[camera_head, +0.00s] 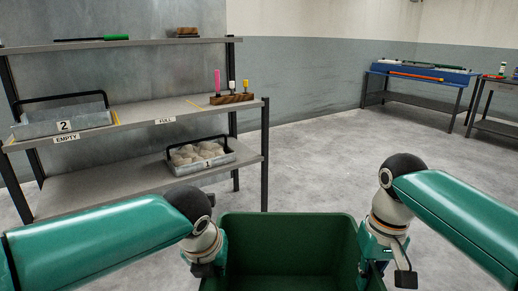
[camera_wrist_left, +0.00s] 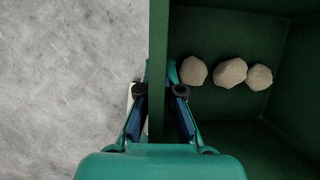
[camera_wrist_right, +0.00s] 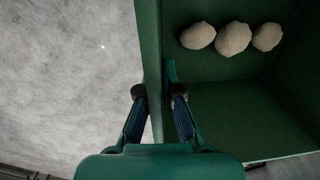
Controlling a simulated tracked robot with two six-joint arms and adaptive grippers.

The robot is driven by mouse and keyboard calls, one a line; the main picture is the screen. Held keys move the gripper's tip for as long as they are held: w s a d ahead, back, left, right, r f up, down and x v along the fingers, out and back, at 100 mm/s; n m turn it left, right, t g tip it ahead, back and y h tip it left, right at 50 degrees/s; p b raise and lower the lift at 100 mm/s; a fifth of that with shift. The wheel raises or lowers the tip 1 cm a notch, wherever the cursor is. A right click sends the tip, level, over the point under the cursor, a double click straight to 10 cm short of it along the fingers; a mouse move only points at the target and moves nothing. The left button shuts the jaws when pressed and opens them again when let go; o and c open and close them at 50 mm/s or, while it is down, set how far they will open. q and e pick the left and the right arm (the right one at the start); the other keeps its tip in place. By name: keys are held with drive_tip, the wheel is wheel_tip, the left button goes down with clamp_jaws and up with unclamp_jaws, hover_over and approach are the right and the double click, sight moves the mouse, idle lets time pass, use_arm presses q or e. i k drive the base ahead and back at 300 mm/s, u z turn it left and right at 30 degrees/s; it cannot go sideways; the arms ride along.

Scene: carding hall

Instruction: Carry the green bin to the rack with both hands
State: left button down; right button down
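The green bin (camera_head: 290,231) is at the bottom centre of the head view, its near part cut off by the frame. Three pale round lumps lie in it, seen in both wrist views, with the middle one (camera_wrist_left: 230,73) close to the others. My left gripper (camera_wrist_left: 158,92) has its fingers on both sides of one bin wall and looks shut on it. My right gripper (camera_wrist_right: 158,92) looks shut on the opposite wall in the same way. The rack (camera_head: 190,108) stands ahead to the left, with "EMPTY" and "FULL" labels on its middle shelf.
A tray marked 1 (camera_head: 212,162) with pale lumps is on the lower shelf. A table (camera_head: 415,99) stands back right. The floor between is clear.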

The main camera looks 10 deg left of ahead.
sight(158, 111)
drive_tip(key=u, duration=0.15)
drive_tip(key=i, duration=0.9)
drive_tip(key=u, duration=0.65)
drive_tip(key=i, duration=1.2)
drive_tip(key=u, duration=0.25)
drive_tip(key=k, duration=0.8)
drive_tip(key=u, duration=0.25)
drive_tip(key=i, duration=0.8)
drive_tip(key=z, duration=0.15)
